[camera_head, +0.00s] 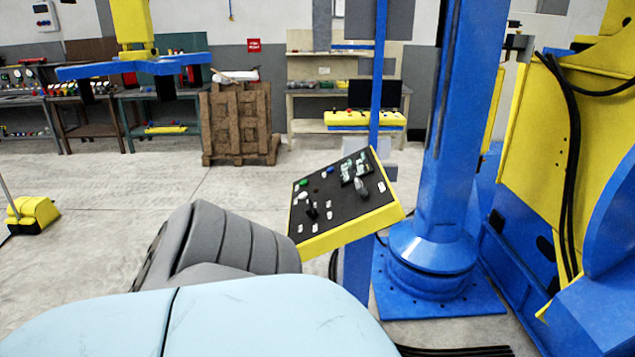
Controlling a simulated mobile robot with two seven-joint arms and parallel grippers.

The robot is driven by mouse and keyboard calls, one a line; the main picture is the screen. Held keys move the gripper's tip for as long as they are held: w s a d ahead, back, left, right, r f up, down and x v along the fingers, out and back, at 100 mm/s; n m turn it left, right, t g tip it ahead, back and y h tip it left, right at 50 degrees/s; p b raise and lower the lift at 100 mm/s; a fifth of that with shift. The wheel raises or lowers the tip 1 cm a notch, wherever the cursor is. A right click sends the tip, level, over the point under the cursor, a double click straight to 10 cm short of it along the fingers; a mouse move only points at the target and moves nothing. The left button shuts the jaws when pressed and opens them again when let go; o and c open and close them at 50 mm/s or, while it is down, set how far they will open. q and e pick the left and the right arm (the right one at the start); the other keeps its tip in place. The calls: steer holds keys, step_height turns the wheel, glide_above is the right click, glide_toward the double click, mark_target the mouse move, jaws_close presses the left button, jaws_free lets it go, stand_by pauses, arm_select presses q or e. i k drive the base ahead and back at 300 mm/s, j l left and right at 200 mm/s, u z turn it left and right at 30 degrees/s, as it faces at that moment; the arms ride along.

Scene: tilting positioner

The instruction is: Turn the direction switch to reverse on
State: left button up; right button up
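A yellow control box (348,232) with a black, tilted face stands in the middle of the view, beside the blue column. On its face are a black lever switch (312,211), a larger grey knob or handle (361,187), a green button (303,183), a white button (302,195) and a blue button (329,170). Small white labels sit beside the controls, too small to read. I cannot tell which control is the direction switch or how it is set. Neither of my grippers shows in this view.
A thick blue column (452,130) on a bolted base plate (440,300) stands right of the box. A large yellow and blue machine (530,170) fills the right side. Wooden pallets (238,122) and workbenches stand at the back. The concrete floor (190,180) left of the box is clear.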

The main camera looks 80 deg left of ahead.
mark_target(361, 190)
steer(key=u, duration=1.75)
